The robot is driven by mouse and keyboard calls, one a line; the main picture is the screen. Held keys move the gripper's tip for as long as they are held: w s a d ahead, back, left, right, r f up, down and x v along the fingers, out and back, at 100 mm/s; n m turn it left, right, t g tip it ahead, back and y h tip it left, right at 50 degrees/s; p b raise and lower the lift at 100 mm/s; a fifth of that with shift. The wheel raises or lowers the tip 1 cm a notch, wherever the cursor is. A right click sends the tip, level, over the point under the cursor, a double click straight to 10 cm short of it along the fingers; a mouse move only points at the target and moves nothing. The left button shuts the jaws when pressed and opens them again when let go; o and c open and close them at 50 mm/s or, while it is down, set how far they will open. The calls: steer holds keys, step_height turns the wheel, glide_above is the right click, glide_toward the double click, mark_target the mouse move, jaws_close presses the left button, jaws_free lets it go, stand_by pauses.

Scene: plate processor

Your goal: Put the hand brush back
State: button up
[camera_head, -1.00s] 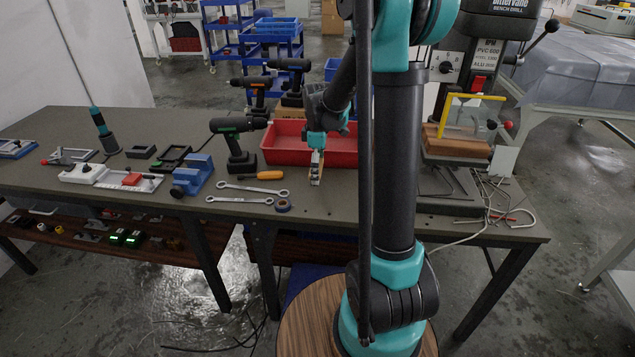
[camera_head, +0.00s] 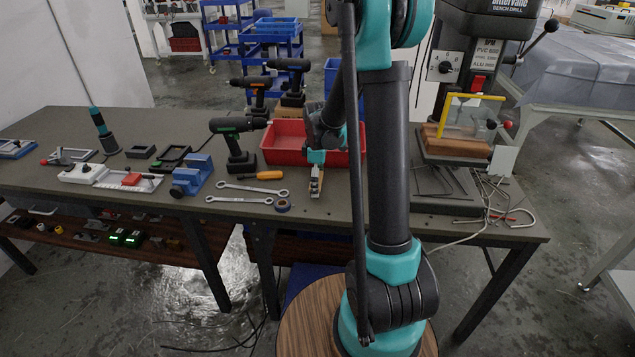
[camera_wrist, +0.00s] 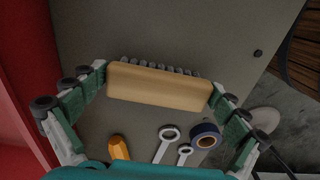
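The hand brush (camera_wrist: 160,87) has a pale wooden block, with a row of grey bristles along its far side in the wrist view. My gripper (camera_wrist: 160,84) is shut on it, with one green-padded finger at each end of the block. In the head view my gripper (camera_head: 316,166) points down in front of the red bin, and the brush (camera_head: 316,184) hangs under it near the table's front edge. I cannot tell whether the brush touches the tabletop.
The red bin (camera_head: 285,145) stands just behind. An orange-handled screwdriver (camera_head: 268,175), two wrenches (camera_head: 240,200) and a blue tape roll (camera_head: 283,205) lie to the left. A drill (camera_head: 236,145) stands behind them. The bench drill (camera_head: 478,60) is at the right.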

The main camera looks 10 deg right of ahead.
steer(key=shift+r, duration=0.15)
step_height(320, 180, up, 11)
steer(key=s+d+f+m+t, duration=0.1)
steer(key=s+f+m+t, duration=0.1)
steer(key=s+f+m, duration=0.2)
steer(key=s+d+f+m+t, duration=0.2)
steer(key=s+m, duration=0.8)
steer(key=s, duration=0.8)
steer(key=shift+d+f, duration=0.3)
steer(key=shift+f, duration=0.6)
steer(key=shift+w, duration=0.1)
